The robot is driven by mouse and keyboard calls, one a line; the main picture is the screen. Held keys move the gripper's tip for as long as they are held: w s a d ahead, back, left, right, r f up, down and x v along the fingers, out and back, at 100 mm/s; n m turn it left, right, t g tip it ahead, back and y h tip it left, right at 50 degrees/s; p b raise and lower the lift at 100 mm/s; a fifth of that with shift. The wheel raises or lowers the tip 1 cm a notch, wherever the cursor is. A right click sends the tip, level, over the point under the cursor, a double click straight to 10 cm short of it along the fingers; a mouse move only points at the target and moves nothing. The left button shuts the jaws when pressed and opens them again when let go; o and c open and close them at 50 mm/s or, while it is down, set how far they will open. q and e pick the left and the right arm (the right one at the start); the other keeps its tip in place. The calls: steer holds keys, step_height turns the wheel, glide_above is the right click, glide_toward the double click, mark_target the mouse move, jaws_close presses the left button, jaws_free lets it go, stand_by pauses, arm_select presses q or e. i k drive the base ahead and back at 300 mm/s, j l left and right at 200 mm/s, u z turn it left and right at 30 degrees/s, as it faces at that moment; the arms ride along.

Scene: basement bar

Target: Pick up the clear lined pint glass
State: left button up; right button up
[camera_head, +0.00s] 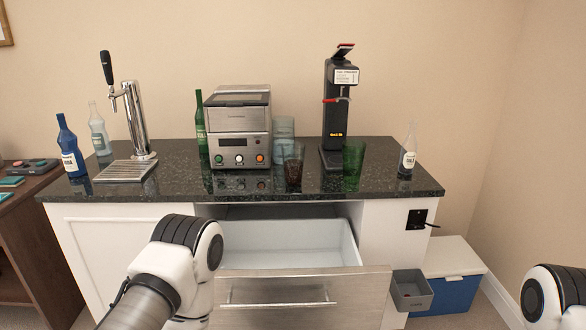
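A clear, pale bluish glass (284,128) with faint bands stands on the dark counter, just right of the steel machine; its lower part is partly hidden. In front of it stands a see-through glass (293,172) that looks brownish low down. A green glass (353,165) stands further right, in front of the black dispenser. I cannot tell for sure which one is the lined pint glass. Parts of my left and right arms show low in the view, in front of the counter, but neither gripper is in view.
A drawer (290,285) stands open below the counter (240,183). The steel machine (238,125), beer tap (134,120) and black dispenser (338,110) stand on top. Bottles stand at both ends, including a blue bottle (70,150). A small grey bin (411,290) hangs at right.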

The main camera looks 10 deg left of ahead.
mark_target(293, 152)
steer(key=i+l, duration=0.7)
steer(key=l+u, duration=0.05)
